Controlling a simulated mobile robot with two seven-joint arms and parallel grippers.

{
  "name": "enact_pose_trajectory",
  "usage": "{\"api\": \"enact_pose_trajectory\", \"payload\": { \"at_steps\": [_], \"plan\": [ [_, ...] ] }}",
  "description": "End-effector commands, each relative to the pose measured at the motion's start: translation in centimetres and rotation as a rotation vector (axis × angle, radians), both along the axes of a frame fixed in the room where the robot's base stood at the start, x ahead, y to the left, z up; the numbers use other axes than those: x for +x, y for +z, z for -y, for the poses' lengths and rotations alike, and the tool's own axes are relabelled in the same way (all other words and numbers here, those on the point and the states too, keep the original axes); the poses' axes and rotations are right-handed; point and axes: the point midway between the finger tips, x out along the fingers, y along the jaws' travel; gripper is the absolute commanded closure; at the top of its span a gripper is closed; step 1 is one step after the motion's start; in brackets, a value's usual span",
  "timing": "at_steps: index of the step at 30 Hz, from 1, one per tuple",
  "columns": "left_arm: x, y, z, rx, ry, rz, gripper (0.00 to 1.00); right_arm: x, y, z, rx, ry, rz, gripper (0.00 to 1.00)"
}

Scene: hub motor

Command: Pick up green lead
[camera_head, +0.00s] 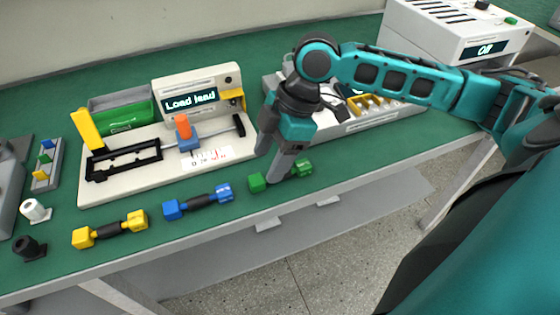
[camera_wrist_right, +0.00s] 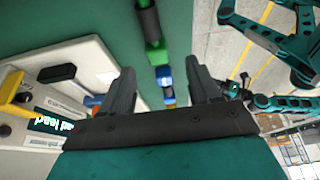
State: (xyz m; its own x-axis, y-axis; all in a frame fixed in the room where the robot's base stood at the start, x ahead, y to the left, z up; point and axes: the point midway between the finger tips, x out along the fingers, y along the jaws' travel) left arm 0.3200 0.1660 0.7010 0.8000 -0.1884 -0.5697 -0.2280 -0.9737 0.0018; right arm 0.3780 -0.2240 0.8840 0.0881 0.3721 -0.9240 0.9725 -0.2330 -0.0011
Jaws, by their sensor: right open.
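The green lead (camera_head: 257,183) lies on the green table mat near the front edge. It has green ends and a dark middle, partly hidden by my gripper in the head view. My right gripper (camera_head: 270,166) points down over the lead, with its fingers apart. In the right wrist view, the open fingers of my gripper (camera_wrist_right: 161,85) have nothing held between them. The lead's dark middle (camera_wrist_right: 148,22) and green end (camera_wrist_right: 157,53) show beyond the fingertips there. I cannot tell the exact height of the fingertips above the mat. My left gripper is not seen.
A blue lead (camera_head: 198,202) and a yellow lead (camera_head: 110,229) lie to the left in the same row. Behind stands a white fixture (camera_head: 210,164) with a "Load lead" display. A grey tray (camera_head: 375,122) and a white box reading "Off" (camera_head: 450,40) stand right.

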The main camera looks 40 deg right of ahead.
Motion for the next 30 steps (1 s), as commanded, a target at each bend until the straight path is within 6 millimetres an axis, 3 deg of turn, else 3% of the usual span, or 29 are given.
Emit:
{"api": "enact_pose_trajectory", "payload": {
  "at_steps": [12, 21, 30],
  "plan": [
    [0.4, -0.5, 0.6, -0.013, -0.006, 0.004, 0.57, 0.8, -4.6, -1.9, 0.000, 0.000, 0.000, 0.38],
    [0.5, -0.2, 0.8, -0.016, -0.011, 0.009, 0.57, 0.9, -5.0, -2.1, 0.000, 0.000, 0.001, 0.38],
    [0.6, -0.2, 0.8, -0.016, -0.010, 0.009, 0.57, 0.9, -5.0, -2.1, 0.000, 0.000, 0.001, 0.65]
  ]
}}
